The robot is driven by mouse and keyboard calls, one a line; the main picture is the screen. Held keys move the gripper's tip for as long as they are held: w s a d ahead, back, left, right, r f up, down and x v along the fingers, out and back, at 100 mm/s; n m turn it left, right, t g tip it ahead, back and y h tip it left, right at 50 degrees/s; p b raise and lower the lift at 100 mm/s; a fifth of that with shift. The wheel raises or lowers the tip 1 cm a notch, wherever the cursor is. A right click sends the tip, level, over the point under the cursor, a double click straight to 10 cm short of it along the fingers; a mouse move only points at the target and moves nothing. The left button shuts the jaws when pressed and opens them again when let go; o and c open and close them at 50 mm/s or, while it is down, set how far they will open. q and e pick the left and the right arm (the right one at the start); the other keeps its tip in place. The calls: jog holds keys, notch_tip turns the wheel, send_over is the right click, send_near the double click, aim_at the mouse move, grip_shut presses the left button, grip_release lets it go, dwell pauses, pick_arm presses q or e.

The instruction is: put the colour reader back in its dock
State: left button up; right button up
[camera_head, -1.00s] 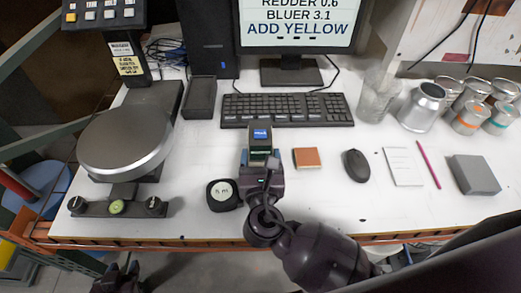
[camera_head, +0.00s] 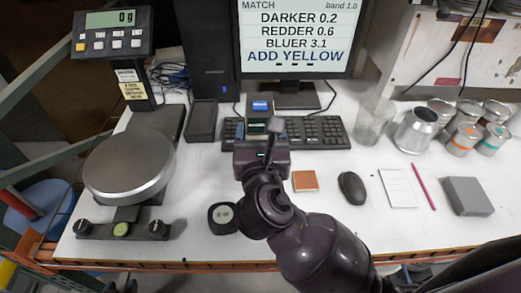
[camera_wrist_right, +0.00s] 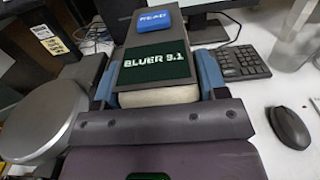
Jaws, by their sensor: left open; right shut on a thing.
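A dark, open-topped, empty box (camera_head: 201,120), apparently the dock, stands left of the keyboard, apart from the reader.
The keyboard (camera_head: 320,132) and monitor (camera_head: 297,40) are behind the reader. A scale with a round plate (camera_head: 130,168) stands left. A small round black gauge (camera_head: 222,217), orange tile (camera_head: 305,181) and mouse (camera_head: 352,187) lie in front. Cans (camera_head: 415,130) stand right.

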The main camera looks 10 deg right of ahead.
aim_at(262, 116)
jog(key=shift+r, duration=1.95)
jog(key=shift+w+a+r+n+y, duration=0.1)
jog(key=shift+a+r+n+y, duration=0.2)
jog(key=shift+a+y, duration=0.15)
jog(key=w+n+y, duration=0.1)
jog(key=w+a+y, duration=0.1)
jog(key=y, duration=0.1)
jog(key=shift+n, duration=0.4)
jog(key=shift+n+y, duration=0.5)
jog(key=shift+y, duration=0.05)
jog(key=d+f, duration=0.1)
jog(key=w+d+f, duration=0.1)
jog(key=d+f, duration=0.1)
jog(key=shift+w+f, duration=0.15)
jog(key=shift+w, duration=0.2)
jog(key=s+d+f+m+h+b, duration=0.1)
jog(key=d+f, duration=0.8)
jog(key=d, duration=0.1)
jog(key=shift+d+f+h, duration=0.15)
jog(key=shift+f+h, duration=0.15)
jog(key=shift+s, duration=0.1)
